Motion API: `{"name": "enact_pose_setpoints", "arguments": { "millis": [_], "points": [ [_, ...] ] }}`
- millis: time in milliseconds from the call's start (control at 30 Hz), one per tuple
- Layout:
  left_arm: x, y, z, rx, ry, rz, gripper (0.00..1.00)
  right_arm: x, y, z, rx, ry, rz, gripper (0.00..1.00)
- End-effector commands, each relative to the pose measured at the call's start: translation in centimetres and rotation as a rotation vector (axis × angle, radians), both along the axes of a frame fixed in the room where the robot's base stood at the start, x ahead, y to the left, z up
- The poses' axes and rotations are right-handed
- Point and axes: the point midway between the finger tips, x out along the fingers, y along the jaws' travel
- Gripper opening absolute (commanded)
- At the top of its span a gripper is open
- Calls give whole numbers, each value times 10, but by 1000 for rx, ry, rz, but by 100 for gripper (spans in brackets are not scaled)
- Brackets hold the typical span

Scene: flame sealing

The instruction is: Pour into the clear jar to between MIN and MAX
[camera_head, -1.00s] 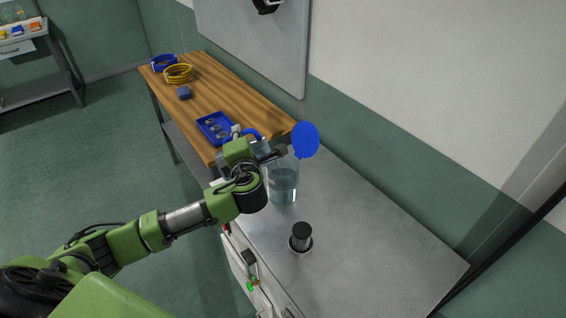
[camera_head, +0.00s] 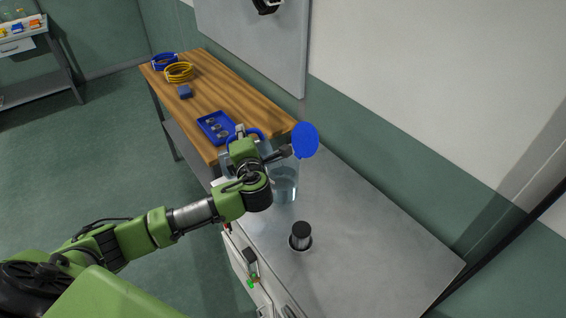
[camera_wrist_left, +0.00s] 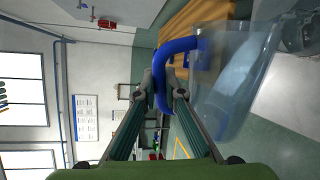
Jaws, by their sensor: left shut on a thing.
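No MIN or MAX marks are readable. My right gripper is not seen.
A black cylinder (camera_head: 301,233) stands in a round base on the grey worktop (camera_head: 370,240), which is otherwise clear to the right. A wall runs behind.

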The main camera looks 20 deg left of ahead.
Motion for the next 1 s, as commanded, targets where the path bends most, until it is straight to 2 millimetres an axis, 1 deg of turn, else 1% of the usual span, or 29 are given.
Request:
{"name": "enact_pose_setpoints", "arguments": {
  "millis": [33, 200, 267, 400, 500, 533, 567, 700, 867, 1000],
  "points": [
    [1, 0, 3, 3, 0, 0, 0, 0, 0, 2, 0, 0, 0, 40],
    [2, -2, 3, 8, 4, 1, 0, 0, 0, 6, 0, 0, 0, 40],
    [1, -1, 0, 7, 3, 0, 0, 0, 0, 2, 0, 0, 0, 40],
    [-7, 9, -17, -33, -29, 1, 0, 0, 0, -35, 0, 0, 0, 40],
    [-13, 16, -20, -65, -59, 0, 0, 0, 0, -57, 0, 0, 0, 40],
    [-17, 21, -18, -90, -76, 0, 0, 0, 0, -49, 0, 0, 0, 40],
    [-20, 25, -22, -122, -100, 1, 0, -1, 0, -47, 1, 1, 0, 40],
    [-31, 37, -45, -260, -215, 0, 0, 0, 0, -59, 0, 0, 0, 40],
    [-32, 39, -44, -305, -253, -1, 0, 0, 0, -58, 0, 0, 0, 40],
    [-35, 43, -47, -350, -290, 0, 0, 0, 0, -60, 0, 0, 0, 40]
  ]
}}
